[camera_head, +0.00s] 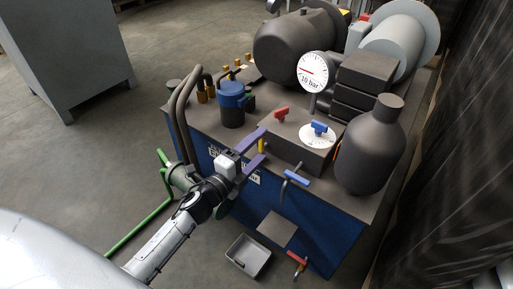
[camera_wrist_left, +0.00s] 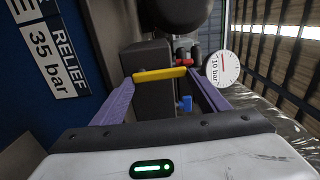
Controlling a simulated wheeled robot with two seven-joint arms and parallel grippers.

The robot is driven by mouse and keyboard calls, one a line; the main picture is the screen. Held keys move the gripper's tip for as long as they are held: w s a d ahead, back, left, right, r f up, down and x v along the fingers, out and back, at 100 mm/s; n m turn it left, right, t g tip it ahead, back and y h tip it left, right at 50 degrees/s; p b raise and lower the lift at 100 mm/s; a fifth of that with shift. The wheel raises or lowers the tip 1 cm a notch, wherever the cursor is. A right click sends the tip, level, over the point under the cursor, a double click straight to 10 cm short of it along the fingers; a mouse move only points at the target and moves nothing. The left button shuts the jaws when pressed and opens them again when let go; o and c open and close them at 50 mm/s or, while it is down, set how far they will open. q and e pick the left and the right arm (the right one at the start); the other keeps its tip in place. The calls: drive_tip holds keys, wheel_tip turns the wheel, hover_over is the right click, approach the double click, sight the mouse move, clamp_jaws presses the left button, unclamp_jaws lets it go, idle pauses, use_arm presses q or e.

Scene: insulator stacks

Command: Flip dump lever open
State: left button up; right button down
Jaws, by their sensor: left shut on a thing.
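A yellow lever (camera_head: 262,146) stands at the front of the dark valve block on the hydraulic unit. In the left wrist view the yellow lever (camera_wrist_left: 160,74) spans crosswise between the purple fingertips. My left gripper (camera_head: 265,142) reaches in from the lower left and is shut on this lever, with a finger at each end of it. No label naming the dump lever is readable. My right gripper is not in view.
A red handle (camera_head: 281,113) and a blue handle (camera_head: 319,128) sit on the block top. A blue lever (camera_head: 297,177) projects at the front edge. A gauge (camera_head: 313,72) and dark bottle-shaped tank (camera_head: 370,150) stand behind and right. A tray (camera_head: 248,256) lies below.

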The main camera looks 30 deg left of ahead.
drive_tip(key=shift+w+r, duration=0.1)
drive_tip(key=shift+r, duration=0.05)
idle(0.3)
use_arm(q)
drive_tip(key=o, duration=1.5)
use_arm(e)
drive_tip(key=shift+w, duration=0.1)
use_arm(q)
drive_tip(key=shift+s, duration=0.1)
